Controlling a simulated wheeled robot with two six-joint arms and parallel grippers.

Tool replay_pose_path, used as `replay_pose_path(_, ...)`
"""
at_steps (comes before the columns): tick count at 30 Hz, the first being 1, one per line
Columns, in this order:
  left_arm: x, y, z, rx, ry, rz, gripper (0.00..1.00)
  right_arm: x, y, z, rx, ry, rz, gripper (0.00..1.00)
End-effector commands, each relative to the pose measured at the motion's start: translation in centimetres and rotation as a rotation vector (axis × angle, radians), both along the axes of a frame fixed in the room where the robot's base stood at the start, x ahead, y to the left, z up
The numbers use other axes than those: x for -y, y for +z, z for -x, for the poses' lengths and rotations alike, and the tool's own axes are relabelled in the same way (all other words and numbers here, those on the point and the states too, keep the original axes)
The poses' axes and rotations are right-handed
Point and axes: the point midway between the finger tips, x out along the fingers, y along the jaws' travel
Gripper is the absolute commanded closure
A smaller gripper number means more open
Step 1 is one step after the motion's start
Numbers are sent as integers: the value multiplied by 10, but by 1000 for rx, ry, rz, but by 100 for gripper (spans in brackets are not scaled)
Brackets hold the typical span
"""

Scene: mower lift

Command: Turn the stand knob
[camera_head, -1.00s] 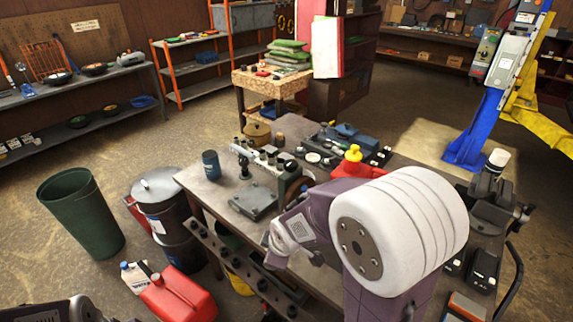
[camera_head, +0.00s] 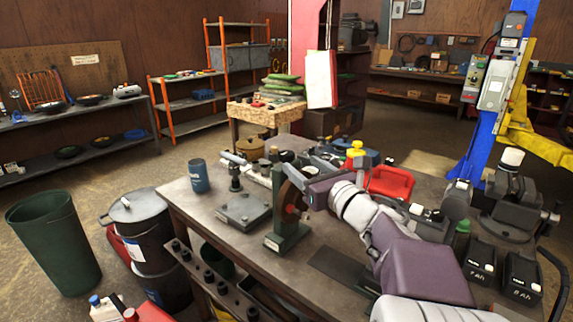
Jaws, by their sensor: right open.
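A small green stand (camera_head: 287,238) stands upright near the front edge of the workbench, with a dark upright plate (camera_head: 284,185) on top. A small reddish knob (camera_head: 291,209) shows on the side of the stand that faces right. My right arm comes in from the lower right, and its open gripper (camera_head: 308,194) is close beside the stand's upper part. The fingertips are small and partly merge with the stand, so I cannot tell whether they touch the knob. My left gripper is out of view.
The workbench (camera_head: 187,197) also carries a flat plate with a post (camera_head: 243,208), a blue can (camera_head: 199,176), a red can (camera_head: 390,182) and two black batteries (camera_head: 523,277). A green bin (camera_head: 54,240) and a grey drum (camera_head: 140,235) stand on the floor left.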

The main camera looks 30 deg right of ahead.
Motion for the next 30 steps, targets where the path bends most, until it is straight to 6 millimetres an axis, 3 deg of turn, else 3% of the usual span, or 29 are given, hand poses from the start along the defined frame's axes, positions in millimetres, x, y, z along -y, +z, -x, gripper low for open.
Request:
replay_pose_path(12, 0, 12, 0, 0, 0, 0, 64, -1, 1, -77, -3, 3, -4, 41)
replay_pose_path(23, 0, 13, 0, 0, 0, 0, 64, -1, 0, -88, -1, 0, -3, 41)
replay_pose_path(30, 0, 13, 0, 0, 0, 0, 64, 0, 0, -88, -1, 0, -4, 100)
